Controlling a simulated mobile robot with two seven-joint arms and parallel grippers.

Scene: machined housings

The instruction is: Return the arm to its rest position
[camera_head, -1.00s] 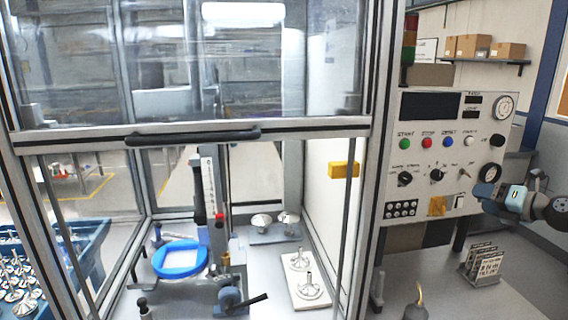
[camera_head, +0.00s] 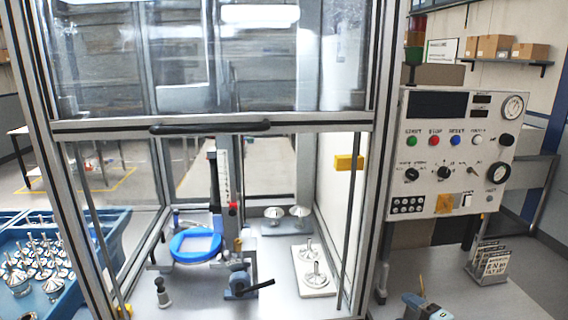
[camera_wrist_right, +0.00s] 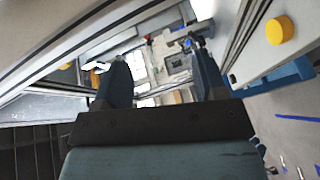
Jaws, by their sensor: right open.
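My right gripper (camera_wrist_right: 161,75) shows in the right wrist view with its two blue-grey fingers spread wide apart and nothing between them. In the head view, a blue-grey part of my right arm (camera_head: 428,308) shows at the bottom edge, low in front of the control panel (camera_head: 455,150). The rest of that arm is out of the picture. My left gripper and arm do not show.
A framed enclosure with a raised clear door and black handle (camera_head: 210,128) fills the middle. Inside are a blue ring (camera_head: 195,243) and a white plate (camera_head: 313,277) with metal parts. A blue bin (camera_head: 75,285) stands left, a card rack (camera_head: 486,262) right.

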